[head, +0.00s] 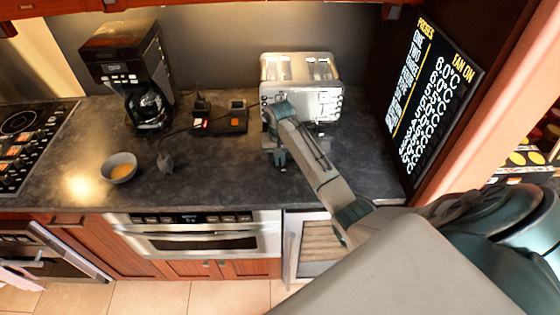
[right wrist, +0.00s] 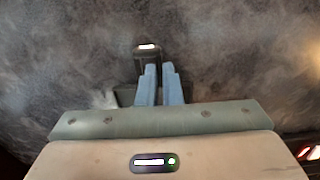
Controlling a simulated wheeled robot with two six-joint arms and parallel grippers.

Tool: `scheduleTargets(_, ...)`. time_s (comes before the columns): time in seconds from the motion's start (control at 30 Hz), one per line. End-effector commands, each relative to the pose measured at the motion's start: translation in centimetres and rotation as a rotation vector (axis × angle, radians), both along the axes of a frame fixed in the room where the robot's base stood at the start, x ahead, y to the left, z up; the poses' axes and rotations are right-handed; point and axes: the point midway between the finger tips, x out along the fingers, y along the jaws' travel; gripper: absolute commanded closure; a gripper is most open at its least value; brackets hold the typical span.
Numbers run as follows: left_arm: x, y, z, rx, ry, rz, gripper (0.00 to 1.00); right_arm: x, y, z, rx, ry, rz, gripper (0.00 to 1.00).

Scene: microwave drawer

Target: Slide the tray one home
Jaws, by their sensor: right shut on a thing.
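My right gripper (head: 280,158) points down at the counter, beside the front left of the silver toaster (head: 318,104). In the right wrist view its two blue fingers (right wrist: 159,84) are close together. A small dark piece with a bright end (right wrist: 147,58) shows at their tips, and the fingers are shut on it. I cannot tell whether this piece is part of a tray; my arm hides much of the toaster's front. The steel microwave drawer (head: 200,246) under the counter looks closed. My left gripper is not in view.
A coffee maker (head: 130,70), a bowl with yellow contents (head: 119,168) and a dark device with a cable (head: 222,120) stand on the counter (head: 215,175). The counter's front middle is mostly clear.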

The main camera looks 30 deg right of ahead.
Motion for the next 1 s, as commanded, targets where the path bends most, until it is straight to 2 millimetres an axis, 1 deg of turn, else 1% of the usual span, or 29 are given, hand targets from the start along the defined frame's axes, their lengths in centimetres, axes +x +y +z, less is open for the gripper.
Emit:
scheduleTargets(0.2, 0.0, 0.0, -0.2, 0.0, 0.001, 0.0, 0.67, 0.8, -0.5, 0.1, -0.001, -0.001, 0.0, 1.0)
scheduleTargets(0.67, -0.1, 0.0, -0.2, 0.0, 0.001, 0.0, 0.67, 1.0, -0.6, 0.0, 0.0, 0.0, 0.0, 1.0)
scheduleTargets(1.0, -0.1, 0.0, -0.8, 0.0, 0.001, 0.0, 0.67, 2.0, -1.2, 0.0, -0.001, -0.001, 0.0, 1.0)
